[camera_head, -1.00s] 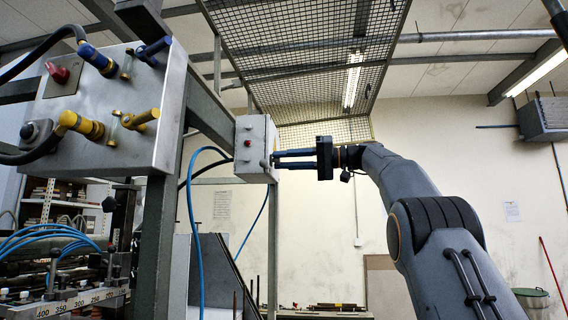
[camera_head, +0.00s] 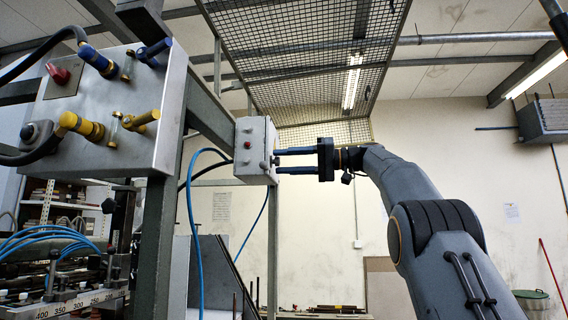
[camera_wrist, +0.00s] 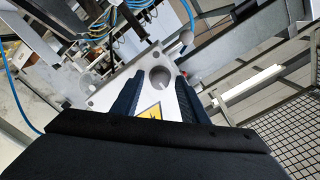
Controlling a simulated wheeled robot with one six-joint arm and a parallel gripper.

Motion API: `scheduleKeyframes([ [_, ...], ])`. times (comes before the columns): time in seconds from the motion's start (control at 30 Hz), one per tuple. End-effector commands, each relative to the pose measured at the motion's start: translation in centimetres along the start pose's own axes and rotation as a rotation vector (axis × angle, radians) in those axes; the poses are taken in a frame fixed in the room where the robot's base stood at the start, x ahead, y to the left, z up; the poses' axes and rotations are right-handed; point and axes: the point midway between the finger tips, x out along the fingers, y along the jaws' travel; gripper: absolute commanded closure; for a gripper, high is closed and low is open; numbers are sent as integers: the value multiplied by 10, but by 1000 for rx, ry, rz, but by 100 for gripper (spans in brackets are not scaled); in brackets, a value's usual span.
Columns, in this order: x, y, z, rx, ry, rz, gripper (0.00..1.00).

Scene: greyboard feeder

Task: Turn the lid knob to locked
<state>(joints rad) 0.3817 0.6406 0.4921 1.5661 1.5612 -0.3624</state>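A small grey box (camera_head: 254,150) is mounted on a post left of my gripper in the head view. A small round knob (camera_head: 264,164) sticks out near its lower right edge. My gripper (camera_head: 278,161) faces the box with its two blue fingers spread and nothing held. In the wrist view, a round grey knob-like part (camera_wrist: 160,76) shows between the fingertips on a pale face with a yellow warning label (camera_wrist: 152,112). I cannot tell whether the fingers touch it, or its turn position.
A larger control box (camera_head: 110,110) with yellow and blue fittings and a red switch stands at the left. Blue hoses (camera_head: 193,210) hang between the boxes. A wire mesh guard (camera_head: 305,50) is overhead.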

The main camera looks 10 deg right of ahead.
Motion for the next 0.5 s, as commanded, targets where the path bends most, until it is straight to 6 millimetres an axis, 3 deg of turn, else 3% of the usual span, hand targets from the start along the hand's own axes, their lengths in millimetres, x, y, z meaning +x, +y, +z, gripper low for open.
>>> scheduleKeyframes([
  [0.3,-49,2,0,0,2,3,60],
  [0.5,-70,0,0,0,1,1,60],
])
